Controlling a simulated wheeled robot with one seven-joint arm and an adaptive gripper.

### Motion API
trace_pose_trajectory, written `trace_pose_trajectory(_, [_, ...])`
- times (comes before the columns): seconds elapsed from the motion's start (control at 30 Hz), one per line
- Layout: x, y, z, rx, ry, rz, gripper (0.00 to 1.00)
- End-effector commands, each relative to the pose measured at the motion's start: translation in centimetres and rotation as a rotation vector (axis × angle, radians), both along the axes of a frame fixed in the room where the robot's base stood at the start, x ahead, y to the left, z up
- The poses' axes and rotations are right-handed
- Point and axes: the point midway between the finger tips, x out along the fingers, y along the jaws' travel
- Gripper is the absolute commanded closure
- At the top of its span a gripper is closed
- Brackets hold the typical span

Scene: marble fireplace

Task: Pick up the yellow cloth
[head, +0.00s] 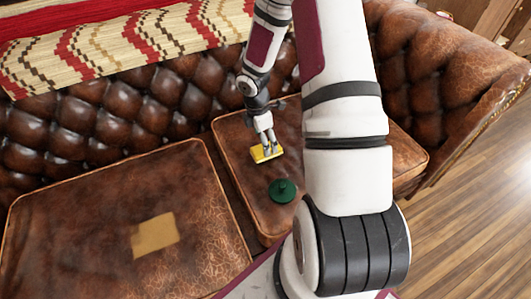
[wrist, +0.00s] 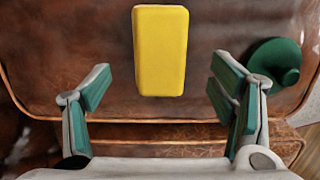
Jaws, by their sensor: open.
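A bright yellow rounded block (head: 267,154) lies on the right seat cushion of a brown leather sofa. In the wrist view the yellow block (wrist: 160,50) stands lengthwise, centred ahead between my finger lines. A flat, dull yellow square (head: 155,235), like a folded cloth, lies on the left cushion. My gripper (head: 266,138) is above the right cushion, by the yellow block in the head view. In the wrist view my gripper (wrist: 160,75) is open, with a finger on each side and nothing held. I cannot tell its exact height above the block.
A dark green disc with a knob (head: 283,190) lies on the right cushion near the block, close to the right finger in the wrist view (wrist: 274,62). The tufted backrest (head: 120,110) rises behind, with a patterned blanket (head: 110,45). The left cushion is otherwise clear.

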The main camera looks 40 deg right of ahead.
Motion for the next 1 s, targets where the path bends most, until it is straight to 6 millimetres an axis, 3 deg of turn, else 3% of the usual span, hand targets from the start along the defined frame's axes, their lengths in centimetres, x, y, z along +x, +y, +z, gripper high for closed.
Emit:
trace_pose_trajectory(0.4, [-0.3, -0.8, -4.7, 0.001, 0.002, -0.001, 0.22])
trace_pose_trajectory(0.67, [-0.2, -0.8, -5.0, 0.0, -0.001, 0.0, 0.22])
trace_pose_trajectory(0.7, [-0.3, -0.8, -5.0, 0.0, -0.001, 0.0, 0.25])
trace_pose_trajectory(0.77, [-0.3, -0.8, -5.0, 0.0, 0.0, 0.0, 0.38])
trace_pose_trajectory(0.9, [-0.3, -0.8, -5.0, 0.0, 0.0, 0.0, 0.7])
trace_pose_trajectory(1.0, [-0.3, -0.8, -5.0, 0.0, 0.0, 0.0, 0.76])
